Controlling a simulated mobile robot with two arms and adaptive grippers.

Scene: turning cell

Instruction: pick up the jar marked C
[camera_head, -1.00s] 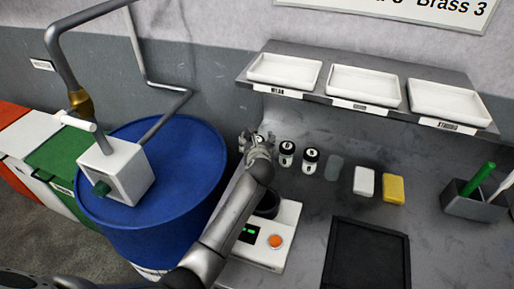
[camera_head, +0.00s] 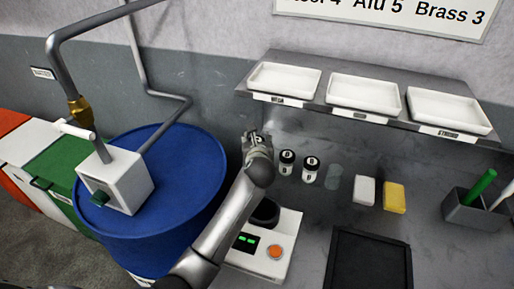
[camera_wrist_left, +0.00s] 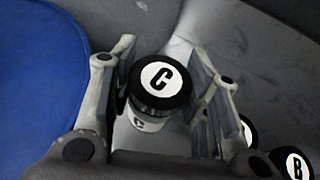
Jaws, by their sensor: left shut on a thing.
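The jar marked C (camera_wrist_left: 161,84) has a black lid with a white disc and a black letter C, and a white label on its side. It stands between the two fingers of my left gripper (camera_wrist_left: 160,66), which is shut on it. In the head view my left gripper (camera_head: 254,138) is at the left end of the row of jars, beside the blue drum, and it hides most of the jar. I cannot tell whether the jar touches the bench. My right gripper is in neither view.
Two other black-lidded jars (camera_head: 286,162) (camera_head: 310,169) stand just right; one lid in the wrist view reads B (camera_wrist_left: 296,166). The blue drum (camera_head: 190,180) is at left. A scale (camera_head: 280,258) lies below the arm. A shelf with white trays (camera_head: 284,78) is behind.

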